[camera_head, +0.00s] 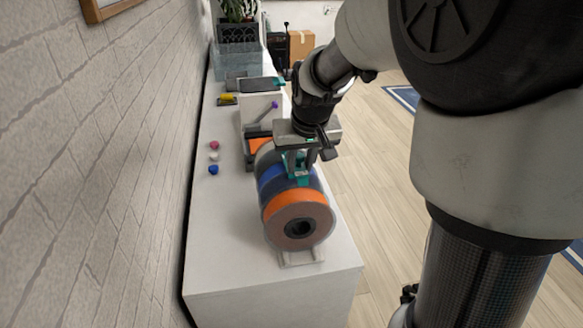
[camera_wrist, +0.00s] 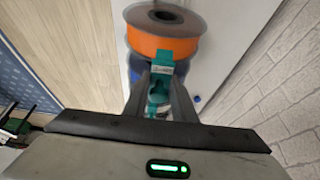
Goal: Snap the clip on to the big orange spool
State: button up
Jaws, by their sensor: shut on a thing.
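The big orange spool (camera_head: 285,203) is at the near end of a row of spools on a stand on the white counter. It also shows at the top of the wrist view (camera_wrist: 165,45). My gripper (camera_head: 300,180) is above the row, shut on the teal clip (camera_head: 301,170). In the wrist view the clip (camera_wrist: 165,62) reaches from between my fingers (camera_wrist: 160,100) to the near edge of the orange spool's rim. I cannot tell whether it touches the rim. A blue spool (camera_head: 271,178) sits behind the orange one, partly hidden by my gripper.
The white counter (camera_head: 225,245) runs along a brick wall on the left. Small pink, white and blue (camera_head: 213,169) pieces lie left of the row. A white box (camera_head: 258,108) and a dark tray (camera_head: 250,160) stand behind. The counter's near left is clear.

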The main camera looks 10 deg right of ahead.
aim_at(299, 193)
jog(key=shift+w, duration=0.1)
jog(key=shift+f+b, duration=2)
jog(key=shift+f, duration=0.75)
jog(key=shift+f+b, duration=0.6)
jog(key=shift+s+f, duration=0.25)
jog(key=shift+f, duration=0.05)
